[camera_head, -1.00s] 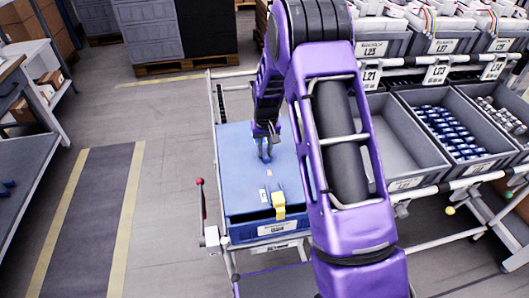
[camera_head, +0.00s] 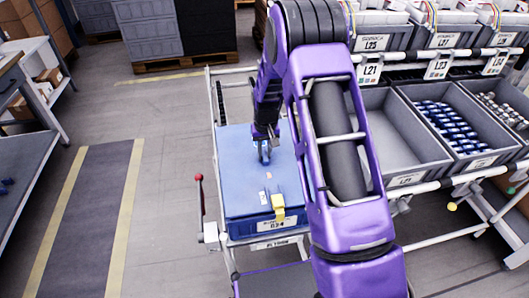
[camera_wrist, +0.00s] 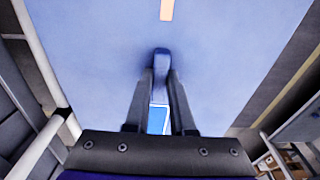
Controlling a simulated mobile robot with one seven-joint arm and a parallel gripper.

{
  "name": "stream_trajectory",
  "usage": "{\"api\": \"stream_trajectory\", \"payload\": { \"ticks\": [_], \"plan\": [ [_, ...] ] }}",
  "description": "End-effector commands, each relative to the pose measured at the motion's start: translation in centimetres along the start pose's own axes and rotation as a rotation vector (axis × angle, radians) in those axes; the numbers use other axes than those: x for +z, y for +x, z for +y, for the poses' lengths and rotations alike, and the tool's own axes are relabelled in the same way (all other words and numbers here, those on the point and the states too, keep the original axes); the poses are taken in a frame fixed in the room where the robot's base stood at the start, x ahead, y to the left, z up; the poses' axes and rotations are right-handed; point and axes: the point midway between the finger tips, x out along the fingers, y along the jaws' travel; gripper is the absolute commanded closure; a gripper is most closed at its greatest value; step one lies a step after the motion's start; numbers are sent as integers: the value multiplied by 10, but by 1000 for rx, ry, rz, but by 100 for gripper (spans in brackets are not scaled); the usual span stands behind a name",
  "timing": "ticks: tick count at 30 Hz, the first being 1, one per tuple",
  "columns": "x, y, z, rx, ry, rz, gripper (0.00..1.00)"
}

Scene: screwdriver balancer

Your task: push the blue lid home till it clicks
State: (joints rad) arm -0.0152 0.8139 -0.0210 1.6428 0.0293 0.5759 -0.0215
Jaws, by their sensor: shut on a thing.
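The blue lid (camera_head: 240,185) lies flat on top of a blue box (camera_head: 235,228) on a cart. My gripper (camera_head: 263,155) points down onto the lid's far middle. The wrist view shows my gripper (camera_wrist: 160,75) shut on a narrow blue handle (camera_wrist: 161,60) standing on the lid (camera_wrist: 95,60). A yellow latch (camera_head: 278,206) sits at the lid's front edge. I cannot tell whether a gap remains between lid and box. The lid's right side is hidden behind my arm.
A red-knobbed lever (camera_head: 199,178) stands at the cart's left. A workbench (camera_head: 25,180) is at the far left. The floor between it and the cart is clear.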

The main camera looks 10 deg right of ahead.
Motion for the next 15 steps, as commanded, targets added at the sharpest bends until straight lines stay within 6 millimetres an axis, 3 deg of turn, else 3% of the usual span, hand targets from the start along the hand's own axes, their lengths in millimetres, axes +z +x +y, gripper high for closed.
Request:
{"api": "stream_trajectory", "payload": {
  "ticks": [15],
  "plan": [
    [0,8,0,0,0,1,100]
  ]
}}
